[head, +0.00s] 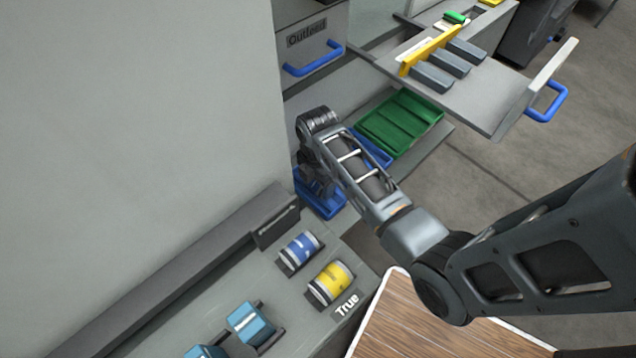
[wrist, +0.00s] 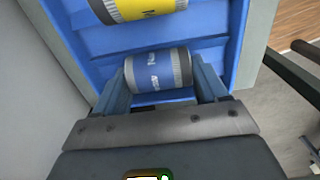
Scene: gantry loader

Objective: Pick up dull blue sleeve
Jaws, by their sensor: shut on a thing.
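A dull blue sleeve (wrist: 157,72) with grey ends and white lettering lies in a blue tray (wrist: 239,22) in the wrist view. My gripper (wrist: 162,82) has one finger at each end of this sleeve and is shut on it. The sleeve is still low in the tray; whether it touches the floor I cannot tell. In the head view the blue tray (head: 321,204) shows partly behind my wrist, and my fingers and the held sleeve are hidden there.
A yellow sleeve (wrist: 140,8) lies in the same tray, just beyond. On the bench stand another blue sleeve (head: 299,248), a yellow one (head: 330,284) and light blue blocks (head: 249,320). A green tray (head: 400,124) sits beyond, below an open drawer (head: 492,118). A grey wall (head: 140,110) is close left.

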